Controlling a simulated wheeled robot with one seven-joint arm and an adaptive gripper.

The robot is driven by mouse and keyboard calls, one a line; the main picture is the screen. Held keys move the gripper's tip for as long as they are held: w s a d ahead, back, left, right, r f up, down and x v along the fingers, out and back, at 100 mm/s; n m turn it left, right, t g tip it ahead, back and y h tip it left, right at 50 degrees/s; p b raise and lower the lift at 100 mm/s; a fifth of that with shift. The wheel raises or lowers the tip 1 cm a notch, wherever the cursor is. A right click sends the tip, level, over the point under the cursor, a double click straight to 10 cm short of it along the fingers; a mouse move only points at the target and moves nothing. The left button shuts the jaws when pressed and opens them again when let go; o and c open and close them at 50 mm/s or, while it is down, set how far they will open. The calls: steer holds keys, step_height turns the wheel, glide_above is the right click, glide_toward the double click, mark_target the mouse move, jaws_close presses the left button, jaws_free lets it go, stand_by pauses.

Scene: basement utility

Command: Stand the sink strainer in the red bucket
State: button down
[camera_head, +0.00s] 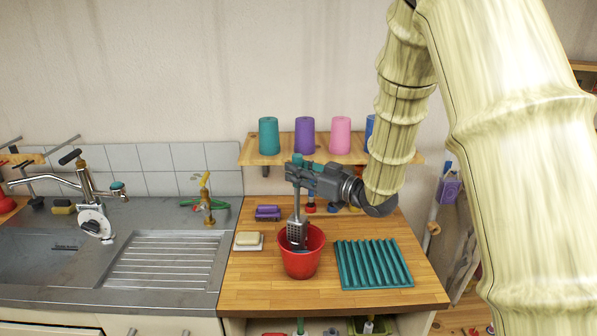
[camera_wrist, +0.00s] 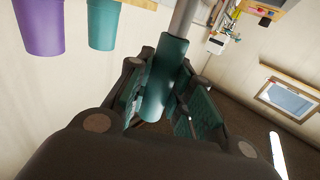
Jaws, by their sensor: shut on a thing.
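The sink strainer (camera_head: 297,232) has a teal handle, a grey shaft and a grey perforated head. My gripper (camera_head: 300,172) is shut on its handle, above the bucket. The handle also shows between the finger pads in the wrist view (camera_wrist: 164,82), with the grey shaft running up out of the picture. The strainer hangs nearly upright, with its head at the mouth of the red bucket (camera_head: 301,264). The head's lower end is inside the rim. Whether it touches the bucket's floor is hidden.
A teal ribbed mat (camera_head: 373,264) lies right of the bucket on the wooden counter (camera_head: 245,290). Soap on a white dish (camera_head: 248,241) sits to the left. A shelf (camera_head: 262,157) with several coloured cups is behind. The sink drainer (camera_head: 165,262) is farther left.

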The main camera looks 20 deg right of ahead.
steer(key=shift+f+b, duration=2.05)
steer(key=shift+f, duration=1.3)
stand_by(2.7)
steer(key=c, duration=1.2)
jaws_free()
steer(key=v, duration=1.2)
steer(key=shift+d, duration=0.1)
